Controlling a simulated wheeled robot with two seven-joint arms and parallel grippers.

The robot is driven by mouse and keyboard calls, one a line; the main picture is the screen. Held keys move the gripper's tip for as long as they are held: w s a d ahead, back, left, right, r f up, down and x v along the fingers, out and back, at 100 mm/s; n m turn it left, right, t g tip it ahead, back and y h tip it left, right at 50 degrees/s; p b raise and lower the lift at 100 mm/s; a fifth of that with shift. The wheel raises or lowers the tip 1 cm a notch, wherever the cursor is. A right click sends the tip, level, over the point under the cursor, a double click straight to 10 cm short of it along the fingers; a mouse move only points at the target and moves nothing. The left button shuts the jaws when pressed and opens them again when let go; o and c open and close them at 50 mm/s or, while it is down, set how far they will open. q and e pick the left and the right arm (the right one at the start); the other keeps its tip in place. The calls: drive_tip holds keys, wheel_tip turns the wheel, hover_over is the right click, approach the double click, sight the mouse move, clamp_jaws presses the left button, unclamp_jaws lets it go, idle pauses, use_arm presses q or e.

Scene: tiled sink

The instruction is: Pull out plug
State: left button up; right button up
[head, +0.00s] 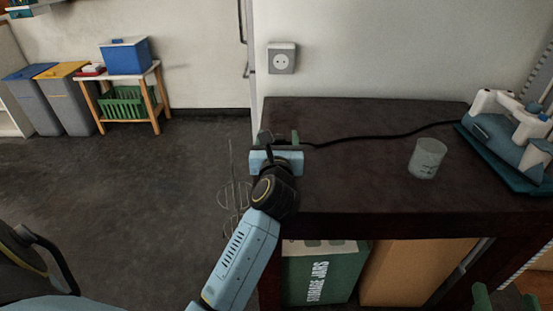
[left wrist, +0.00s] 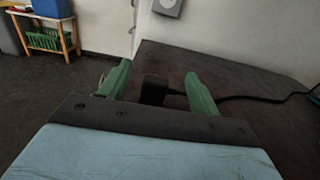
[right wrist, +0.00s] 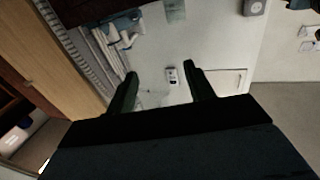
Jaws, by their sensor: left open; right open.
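The wall socket (head: 282,58) is grey with a round white face, and nothing is plugged into it. It also shows at the top of the left wrist view (left wrist: 167,6). A black plug (left wrist: 154,89) is between the fingers of my left gripper (left wrist: 157,72), with a visible gap to the right finger. Its black cable (head: 390,135) runs right across the dark table to a blue-and-white device (head: 500,135). My left gripper is open at the table's left end, below the socket. My right gripper (right wrist: 160,76) is open and empty; its fingertips show at the head view's lower right.
A clear beaker (head: 427,158) stands on the dark table (head: 350,190) near the cable. A green storage-jars box (head: 322,275) and a brown box (head: 405,270) sit below. Bins (head: 75,95) and a small wooden stand (head: 145,85) are at the far left. Open floor lies left of the table.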

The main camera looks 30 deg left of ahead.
use_arm(q)
drive_tip(key=p+v, duration=0.1)
drive_tip(key=v, duration=0.8)
drive_tip(key=shift+s+d+p, duration=0.1)
drive_tip(key=shift+p, duration=0.25)
drive_tip(key=shift+v, duration=0.8)
use_arm(e)
wheel_tip(320, 180, down, 8)
drive_tip(key=s+d+g+h, duration=0.2)
drive_tip(key=g, duration=0.3)
drive_tip(key=shift+s+d+g, duration=0.15)
drive_tip(key=shift+s+g, duration=0.1)
drive_tip(key=shift+g, duration=0.05)
